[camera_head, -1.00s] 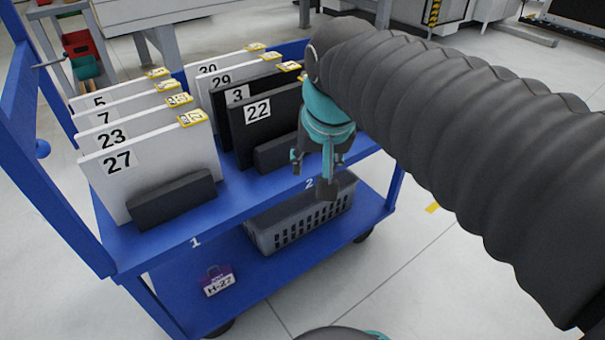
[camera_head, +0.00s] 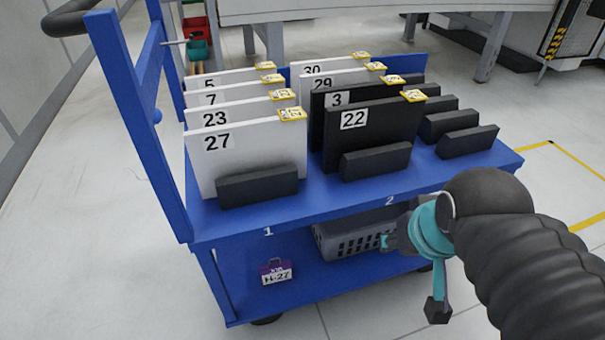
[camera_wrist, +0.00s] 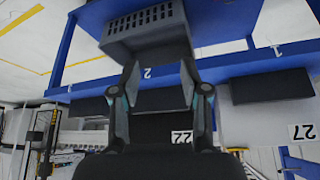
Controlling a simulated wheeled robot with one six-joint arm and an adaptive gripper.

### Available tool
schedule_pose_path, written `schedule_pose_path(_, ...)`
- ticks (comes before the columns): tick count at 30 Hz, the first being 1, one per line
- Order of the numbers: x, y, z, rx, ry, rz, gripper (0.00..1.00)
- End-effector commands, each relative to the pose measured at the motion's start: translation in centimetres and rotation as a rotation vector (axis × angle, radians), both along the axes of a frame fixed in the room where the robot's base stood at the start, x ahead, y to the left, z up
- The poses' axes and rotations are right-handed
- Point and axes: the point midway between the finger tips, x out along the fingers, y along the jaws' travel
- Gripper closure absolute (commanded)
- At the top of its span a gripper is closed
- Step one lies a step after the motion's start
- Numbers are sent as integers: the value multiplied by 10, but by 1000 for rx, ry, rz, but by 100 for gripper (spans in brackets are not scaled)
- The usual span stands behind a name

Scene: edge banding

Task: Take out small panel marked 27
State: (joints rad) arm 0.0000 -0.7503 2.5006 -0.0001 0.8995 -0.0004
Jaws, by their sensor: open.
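The white panel marked 27 (camera_head: 240,158) stands upright at the front of the left row on the blue cart. A black block (camera_head: 258,187) stands in front of its lower part, and a yellow tag (camera_head: 292,114) sits on its top right corner. In the wrist view, panel 27 (camera_wrist: 302,108) shows upside down at the right edge. My gripper (camera_head: 412,275) is low in front of the cart's right half, apart from the panel. In the wrist view its fingers (camera_wrist: 160,75) are spread with nothing between them.
White panels 23, 7 and 5 (camera_head: 200,85) stand behind panel 27. Black panel 22 (camera_head: 375,138) fronts the second row. A grey basket (camera_head: 345,240) and a tag marked H-27 (camera_head: 277,275) are on the lower shelf. The cart's blue upright (camera_head: 135,130) rises at left.

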Motion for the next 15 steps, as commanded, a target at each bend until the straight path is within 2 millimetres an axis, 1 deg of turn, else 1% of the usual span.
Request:
schedule_pose_path(13,0,0,0,0,0,0,55)
schedule_pose_path(15,2,1,4,-4,3,12,55)
